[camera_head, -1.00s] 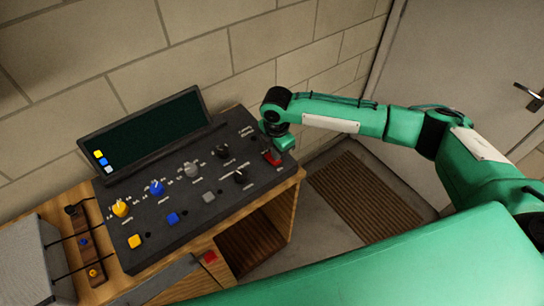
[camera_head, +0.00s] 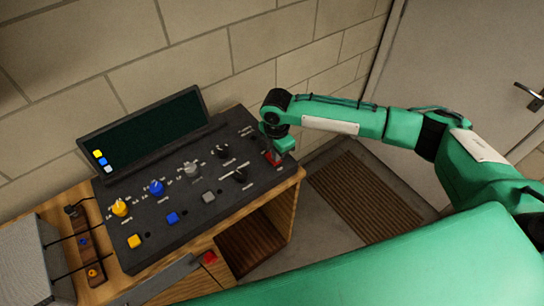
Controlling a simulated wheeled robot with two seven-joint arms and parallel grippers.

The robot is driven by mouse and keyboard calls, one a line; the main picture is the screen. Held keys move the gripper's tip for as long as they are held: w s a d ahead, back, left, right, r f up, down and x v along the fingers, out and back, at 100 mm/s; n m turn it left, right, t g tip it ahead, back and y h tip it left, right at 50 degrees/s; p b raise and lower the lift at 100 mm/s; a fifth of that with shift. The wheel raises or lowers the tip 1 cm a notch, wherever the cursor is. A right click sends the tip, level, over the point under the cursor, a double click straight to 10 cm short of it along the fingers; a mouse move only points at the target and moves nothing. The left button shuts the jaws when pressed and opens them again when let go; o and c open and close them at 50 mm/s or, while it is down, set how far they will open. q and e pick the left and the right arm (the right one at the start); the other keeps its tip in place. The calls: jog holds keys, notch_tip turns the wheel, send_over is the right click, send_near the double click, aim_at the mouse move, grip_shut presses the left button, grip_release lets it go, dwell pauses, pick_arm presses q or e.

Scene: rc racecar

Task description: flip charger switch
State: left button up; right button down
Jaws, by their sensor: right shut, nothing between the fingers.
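The charger is a dark control panel (camera_head: 180,240) with a screen at its back, sitting on a wooden cabinet. At its right end a small red switch (camera_head: 272,157) shows partly, right at my right gripper (camera_head: 275,150). The gripper is shut with nothing between its fingers and points down over the switch. Whether it touches the switch cannot be told, as the hand hides part of it. My left gripper is not in view.
The panel carries yellow (camera_head: 120,208), blue (camera_head: 156,188) and grey (camera_head: 191,169) knobs, black knobs and coloured square buttons. A grey box (camera_head: 35,262) stands at the left. A brick wall is close behind. A brown mat (camera_head: 365,195) lies on the floor by the door.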

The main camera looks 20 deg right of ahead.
jog(key=shift+f, duration=0.55)
jog(key=shift+r, duration=0.15)
notch_tip(320, 180, up, 7)
jog(key=p, duration=0.7)
dwell(0.5)
